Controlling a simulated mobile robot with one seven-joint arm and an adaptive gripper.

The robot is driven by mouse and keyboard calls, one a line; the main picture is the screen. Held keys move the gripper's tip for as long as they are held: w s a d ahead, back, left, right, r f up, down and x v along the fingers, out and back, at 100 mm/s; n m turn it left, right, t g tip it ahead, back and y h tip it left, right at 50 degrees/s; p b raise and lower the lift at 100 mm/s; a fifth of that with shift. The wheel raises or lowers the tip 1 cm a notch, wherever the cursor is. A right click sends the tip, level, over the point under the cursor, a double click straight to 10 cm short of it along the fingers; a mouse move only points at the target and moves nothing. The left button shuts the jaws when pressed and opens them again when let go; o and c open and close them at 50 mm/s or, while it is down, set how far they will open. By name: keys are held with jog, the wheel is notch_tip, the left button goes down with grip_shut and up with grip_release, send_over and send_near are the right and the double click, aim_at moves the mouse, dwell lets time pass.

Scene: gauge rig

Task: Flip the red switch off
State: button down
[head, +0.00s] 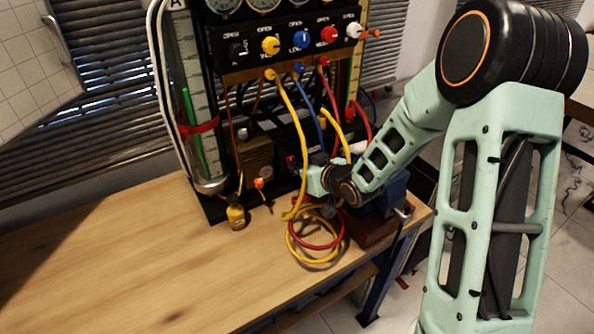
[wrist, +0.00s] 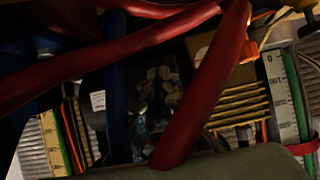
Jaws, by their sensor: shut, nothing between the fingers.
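The gauge rig's black panel (head: 285,42) carries several colored knobs, with a red knob (head: 329,34) right of the blue one. A small red part (head: 291,160) shows low on the rig, just left of my gripper (head: 308,178); I cannot tell whether it is the red switch. My gripper is low in front of the rig, among the hoses, shut and empty. Its fingertips are mostly hidden. In the wrist view, red hoses (wrist: 190,110) cross close to the camera, and no switch can be made out in the dark area behind them.
A yellow hose (head: 292,120) hangs left of my gripper. Coiled red and yellow hoses (head: 290,240) lie on the wooden table (head: 120,260). A small amber bottle (head: 236,214) stands left of them. A blue vise (head: 390,195) sits at the table's right edge. The table's left is clear.

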jog(key=shift+w+a+r+p, duration=0.1)
jog(key=shift+r+p, duration=0.5)
jog(key=shift+r, duration=0.35)
